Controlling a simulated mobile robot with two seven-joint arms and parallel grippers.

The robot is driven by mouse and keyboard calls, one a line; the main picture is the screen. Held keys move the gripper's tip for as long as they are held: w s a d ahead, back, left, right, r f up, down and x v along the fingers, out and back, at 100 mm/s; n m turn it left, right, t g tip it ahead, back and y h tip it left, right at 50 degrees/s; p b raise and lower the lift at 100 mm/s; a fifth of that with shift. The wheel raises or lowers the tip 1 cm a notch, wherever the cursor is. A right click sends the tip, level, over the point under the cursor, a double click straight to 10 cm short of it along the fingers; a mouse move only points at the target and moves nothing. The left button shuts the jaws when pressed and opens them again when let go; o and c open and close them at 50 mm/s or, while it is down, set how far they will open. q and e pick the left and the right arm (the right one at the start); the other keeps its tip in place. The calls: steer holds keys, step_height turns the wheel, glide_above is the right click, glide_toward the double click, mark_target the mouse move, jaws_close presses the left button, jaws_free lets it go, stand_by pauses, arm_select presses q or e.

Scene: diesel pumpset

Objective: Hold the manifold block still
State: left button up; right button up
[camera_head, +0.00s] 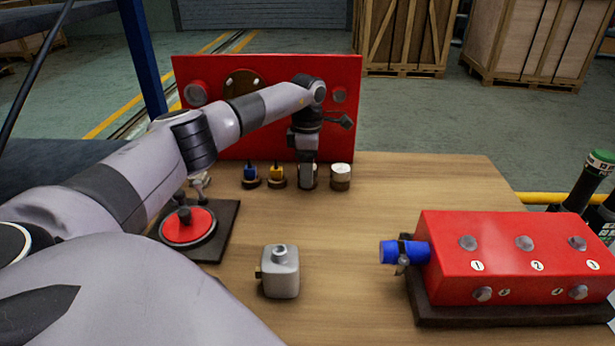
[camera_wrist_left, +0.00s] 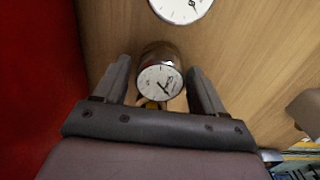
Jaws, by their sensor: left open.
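The red manifold block (camera_head: 500,240) sits on a dark base at the right of the table, with numbered grey ports on its top and front. A blue cylindrical fitting (camera_head: 403,252) with a dark clamp sticks out of its left end. My left gripper (camera_head: 308,182) is far from the block, pointing down at the back of the table before the red panel. In the left wrist view, the left gripper (camera_wrist_left: 158,75) is open, with a round dial gauge (camera_wrist_left: 159,82) between its fingers. I cannot tell whether they touch it. My right gripper is not in view.
A second gauge (camera_head: 340,177) stands just right of the left gripper. A grey fitting (camera_head: 281,272) and a red disc on a dark plate (camera_head: 188,227) are nearer. The table middle is clear.

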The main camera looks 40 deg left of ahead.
arm_select(q)
steer(key=shift+f+p, duration=0.1)
steer(key=shift+p, duration=0.3)
stand_by(1.0)
steer(key=c, duration=1.2)
steer(key=shift+o, duration=0.2)
steer(key=shift+r+p, duration=1.6)
steer(key=shift+r, duration=0.2)
steer(key=shift+d+f, duration=0.1)
